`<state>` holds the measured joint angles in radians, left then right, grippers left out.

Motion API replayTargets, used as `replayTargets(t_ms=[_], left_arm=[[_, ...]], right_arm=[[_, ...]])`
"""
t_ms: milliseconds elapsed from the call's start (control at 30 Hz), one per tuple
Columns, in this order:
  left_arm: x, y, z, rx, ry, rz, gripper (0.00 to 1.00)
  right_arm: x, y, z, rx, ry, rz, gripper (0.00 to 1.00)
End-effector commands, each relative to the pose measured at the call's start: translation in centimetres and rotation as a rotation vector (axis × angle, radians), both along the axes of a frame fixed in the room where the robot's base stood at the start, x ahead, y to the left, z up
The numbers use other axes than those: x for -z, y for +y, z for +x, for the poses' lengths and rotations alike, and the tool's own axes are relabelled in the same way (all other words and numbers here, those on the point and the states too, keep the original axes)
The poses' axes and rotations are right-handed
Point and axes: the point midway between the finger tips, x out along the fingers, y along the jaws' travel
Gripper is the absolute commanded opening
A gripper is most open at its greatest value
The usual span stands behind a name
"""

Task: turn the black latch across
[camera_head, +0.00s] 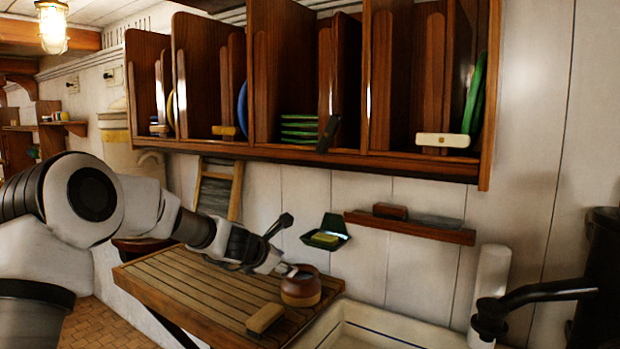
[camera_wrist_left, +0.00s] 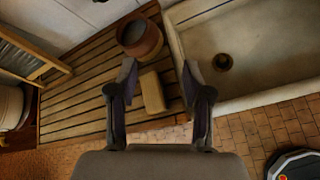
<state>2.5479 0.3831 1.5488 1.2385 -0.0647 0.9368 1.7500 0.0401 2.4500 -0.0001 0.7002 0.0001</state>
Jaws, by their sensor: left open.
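The black latch (camera_head: 328,133) is a short dark bar on the lower front edge of the wooden plate rack (camera_head: 290,153). It stands steeply tilted, in front of the post right of the stacked green plates. My left gripper (camera_head: 284,247) is open and empty, well below the latch and to its left, over the slatted board. In the left wrist view, my left gripper's two fingers (camera_wrist_left: 158,72) are spread, with the board beneath. The latch is not in the left wrist view. My right gripper is in neither view.
A brown pot (camera_head: 300,290) and a wooden block (camera_head: 265,318) rest on the slatted board (camera_head: 190,285). A sink (camera_wrist_left: 270,50) adjoins it. A green soap holder (camera_head: 327,230) and a small shelf (camera_head: 410,228) are on the wall. A cream bar (camera_head: 442,140) crosses the rack's right part.

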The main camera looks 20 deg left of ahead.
Motion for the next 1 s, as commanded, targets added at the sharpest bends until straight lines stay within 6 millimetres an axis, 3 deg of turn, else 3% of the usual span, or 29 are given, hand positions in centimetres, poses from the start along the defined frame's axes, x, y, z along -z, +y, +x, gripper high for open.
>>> replayTargets(t_ms=[33,67,100,200,300,333,400,500,800,1000], left_arm=[[-4.3,-0.6,1.6,-0.014,-0.09,-0.056,0.5],[-7.0,-1.2,2.2,-0.019,-0.145,-0.092,0.5],[-11.1,-2.1,2.7,-0.015,-0.224,-0.128,0.5],[-20.8,-4.6,2.0,0.017,-0.405,-0.17,0.5],[-27.2,-6.5,-0.1,0.044,-0.524,-0.146,0.5],[-28.3,-7.0,-0.6,0.049,-0.542,-0.137,0.5],[-29.6,-7.4,-1.1,0.055,-0.56,-0.13,0.5],[-30.1,-7.4,0.0,0.053,-0.559,-0.132,0.5],[-30.2,-8.2,5.5,0.053,-0.558,-0.13,0.5],[-29.8,-8.3,6.4,0.052,-0.559,-0.131,0.5]], right_arm=[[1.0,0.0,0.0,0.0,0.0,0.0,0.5],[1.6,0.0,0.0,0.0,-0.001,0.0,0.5],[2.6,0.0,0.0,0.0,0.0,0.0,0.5],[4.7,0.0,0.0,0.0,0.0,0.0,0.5],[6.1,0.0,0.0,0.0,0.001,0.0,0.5],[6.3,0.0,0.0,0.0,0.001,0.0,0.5],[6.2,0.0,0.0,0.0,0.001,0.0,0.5],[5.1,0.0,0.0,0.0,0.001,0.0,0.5],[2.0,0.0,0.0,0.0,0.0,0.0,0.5],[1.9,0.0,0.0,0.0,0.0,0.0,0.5]])
